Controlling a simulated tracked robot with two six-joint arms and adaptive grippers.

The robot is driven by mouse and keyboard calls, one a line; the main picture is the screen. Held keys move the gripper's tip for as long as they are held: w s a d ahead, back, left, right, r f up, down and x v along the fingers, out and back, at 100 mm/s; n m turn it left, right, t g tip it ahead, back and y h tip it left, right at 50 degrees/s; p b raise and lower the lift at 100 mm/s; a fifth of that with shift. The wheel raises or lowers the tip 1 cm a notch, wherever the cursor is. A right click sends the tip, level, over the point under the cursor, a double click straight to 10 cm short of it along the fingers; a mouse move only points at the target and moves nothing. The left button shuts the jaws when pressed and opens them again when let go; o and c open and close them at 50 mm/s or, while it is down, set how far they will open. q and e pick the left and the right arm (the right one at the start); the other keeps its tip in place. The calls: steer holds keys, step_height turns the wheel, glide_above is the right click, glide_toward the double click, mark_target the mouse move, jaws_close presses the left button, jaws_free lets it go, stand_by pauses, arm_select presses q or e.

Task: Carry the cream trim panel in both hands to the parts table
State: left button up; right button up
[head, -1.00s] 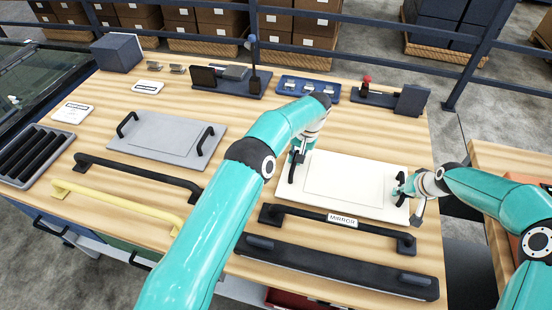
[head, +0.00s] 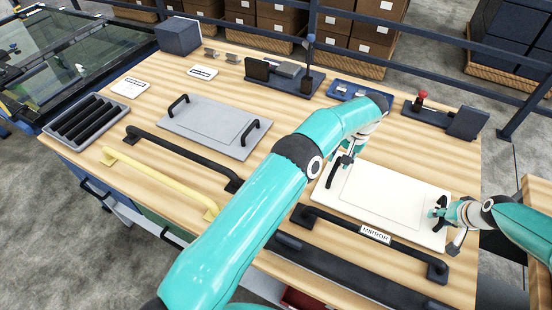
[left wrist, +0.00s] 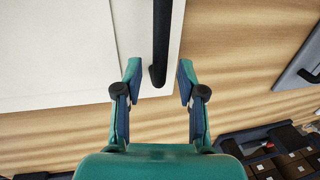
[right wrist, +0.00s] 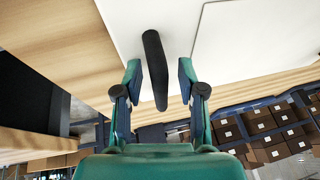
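The cream trim panel (head: 390,198) lies flat on the wooden bench top, with a black handle at each end. My left gripper (head: 345,160) is at the left handle (head: 335,176). In the left wrist view its fingers (left wrist: 156,90) are open, with the end of the handle (left wrist: 161,45) between or just beyond the tips. My right gripper (head: 438,212) is at the panel's right end. In the right wrist view its fingers (right wrist: 158,85) are open on either side of the other handle (right wrist: 154,65). Neither gripper visibly clamps its handle.
A black bar marked MIRROR (head: 375,234) lies close along the panel's near edge. A grey panel (head: 212,126), yellow bar (head: 158,182) and black bar (head: 184,157) lie to the left. Fixtures (head: 448,118) stand behind. Another wooden top (head: 538,240) is at the right edge.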

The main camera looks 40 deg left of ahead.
steer(key=shift+r, duration=0.1)
steer(key=shift+d+r, duration=0.1)
steer(key=shift+r, duration=0.1)
arm_select(q)
steer(key=r, duration=0.2)
steer(key=d+r, duration=0.1)
steer(key=r, duration=0.1)
steer(key=shift+r, duration=0.3)
arm_select(e)
steer(key=v, duration=1.1)
steer(key=shift+s, duration=0.1)
